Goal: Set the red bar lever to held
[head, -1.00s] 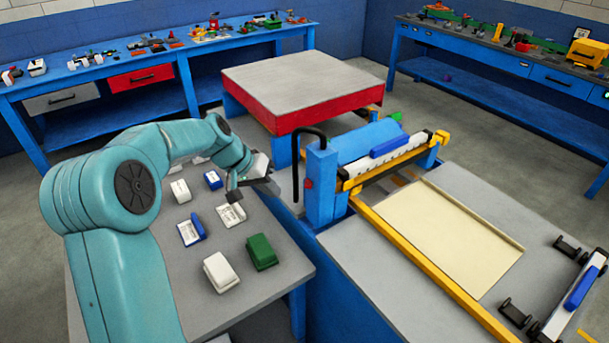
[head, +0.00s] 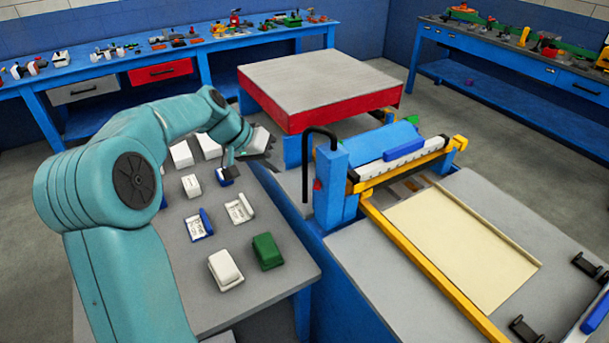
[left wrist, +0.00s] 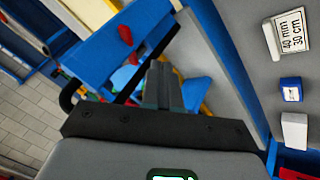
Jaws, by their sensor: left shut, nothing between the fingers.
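A small red part (head: 318,185) shows on the side of the blue post (head: 331,188) of the machine in the head view; it may be the red bar lever. In the left wrist view, a red part (left wrist: 125,34) sticks out from the blue machine frame, with another red bit just below it. How the lever is set cannot be read. My left gripper (head: 262,146) is left of the post, above the far end of the grey side table, and apart from the lever. Its fingers (left wrist: 163,85) are shut and empty. My right gripper is not in view.
A black bent handle (head: 308,150) rises beside the post. A red-sided block with a grey top (head: 318,85) stands behind. The grey side table (head: 185,270) holds white, blue and green blocks. A cream panel (head: 462,238) lies right of the yellow rail (head: 425,270).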

